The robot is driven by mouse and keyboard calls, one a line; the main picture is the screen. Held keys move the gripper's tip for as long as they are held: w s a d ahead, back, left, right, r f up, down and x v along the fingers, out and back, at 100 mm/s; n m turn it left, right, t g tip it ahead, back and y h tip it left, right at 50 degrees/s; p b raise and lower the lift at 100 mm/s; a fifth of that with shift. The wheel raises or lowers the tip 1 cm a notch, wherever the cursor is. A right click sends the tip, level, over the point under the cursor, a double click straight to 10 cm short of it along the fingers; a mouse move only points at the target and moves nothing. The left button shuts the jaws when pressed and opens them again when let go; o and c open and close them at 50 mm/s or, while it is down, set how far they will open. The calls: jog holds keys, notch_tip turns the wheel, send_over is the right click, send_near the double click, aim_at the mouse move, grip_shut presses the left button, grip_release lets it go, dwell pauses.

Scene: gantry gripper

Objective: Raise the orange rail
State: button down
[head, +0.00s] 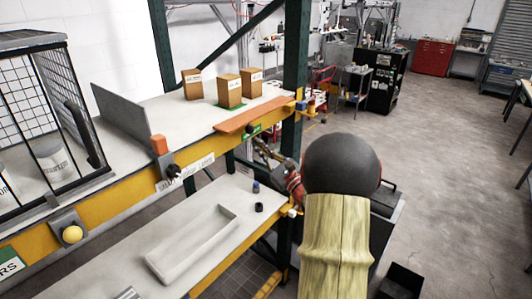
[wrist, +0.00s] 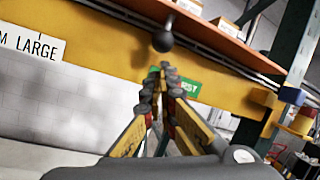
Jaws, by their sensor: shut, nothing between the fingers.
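The orange rail (head: 254,114) is a long flat strip along the front edge of the upper shelf, towards its right end. In the wrist view the rail (wrist: 222,40) crosses the top of the picture, above and beyond my gripper. My gripper (head: 254,140) is just in front of the yellow shelf edge, below the rail. In the wrist view my gripper (wrist: 168,72) has its fingers together and empty, pointing at a green label (wrist: 188,86). A dark ball knob (wrist: 163,41) on a thin stem shows just beyond and above the fingertips.
Several cardboard boxes (head: 229,91) stand on the upper shelf behind the rail. A lower grey bench (head: 150,277) has a shallow recess. A dark green post (head: 296,75) rises beside the rail's right end. A wire cage (head: 68,110) stands at the left. Open floor lies right.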

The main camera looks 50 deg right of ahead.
jog(key=shift+x, duration=1.6)
jog(key=shift+s+p, duration=0.1)
jog(key=shift+p, duration=0.3)
jog(key=shift+s+r+g+p, duration=0.2)
jog(key=shift+g+p, duration=0.1)
jog(key=shift+g, duration=0.1)
